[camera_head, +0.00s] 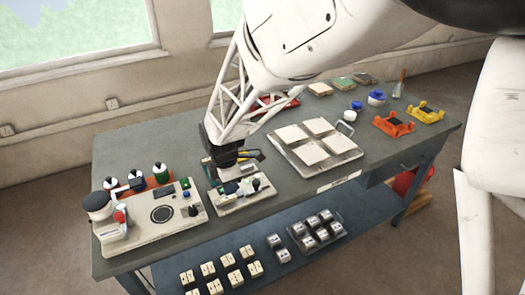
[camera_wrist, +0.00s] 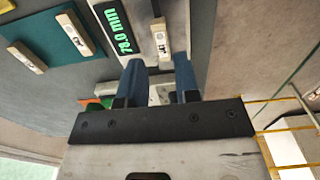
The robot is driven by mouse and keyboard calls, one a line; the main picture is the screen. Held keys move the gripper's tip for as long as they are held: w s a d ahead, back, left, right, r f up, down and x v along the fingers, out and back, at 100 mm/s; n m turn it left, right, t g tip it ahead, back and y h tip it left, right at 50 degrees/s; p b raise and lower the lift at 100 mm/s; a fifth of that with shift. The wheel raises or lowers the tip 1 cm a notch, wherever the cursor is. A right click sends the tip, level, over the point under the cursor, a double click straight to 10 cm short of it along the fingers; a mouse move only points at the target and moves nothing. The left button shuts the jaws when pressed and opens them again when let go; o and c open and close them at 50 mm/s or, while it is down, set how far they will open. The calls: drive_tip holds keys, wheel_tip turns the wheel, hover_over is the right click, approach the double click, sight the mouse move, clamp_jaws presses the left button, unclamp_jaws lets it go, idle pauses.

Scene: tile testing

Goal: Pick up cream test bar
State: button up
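My gripper (camera_wrist: 158,62) has two blue fingers set apart, with no bar visibly clamped between them, so it is open. In the wrist view a cream bar (camera_wrist: 160,38) with a small dark mark lies just beyond the fingertips, roughly in line with the gap. Two more cream bars show at upper left: one (camera_wrist: 75,34) on a teal mat (camera_wrist: 48,30), the other (camera_wrist: 27,57) at its edge. In the head view my gripper (camera_head: 222,158) is low over a pale measuring device (camera_head: 232,203); the fingertips and bar are hard to make out there.
A green display (camera_wrist: 112,25) reads 78.0 mm beside the bar. In the head view a larger instrument (camera_head: 150,213) with bottles behind stands left. A tray (camera_head: 340,158) of pale tiles lies right. Several small blocks (camera_head: 207,270) sit on the lower shelf.

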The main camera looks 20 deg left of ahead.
sight(230, 198)
drive_tip(key=shift+d+f, duration=0.1)
drive_tip(key=shift+f, duration=2.35)
clamp_jaws()
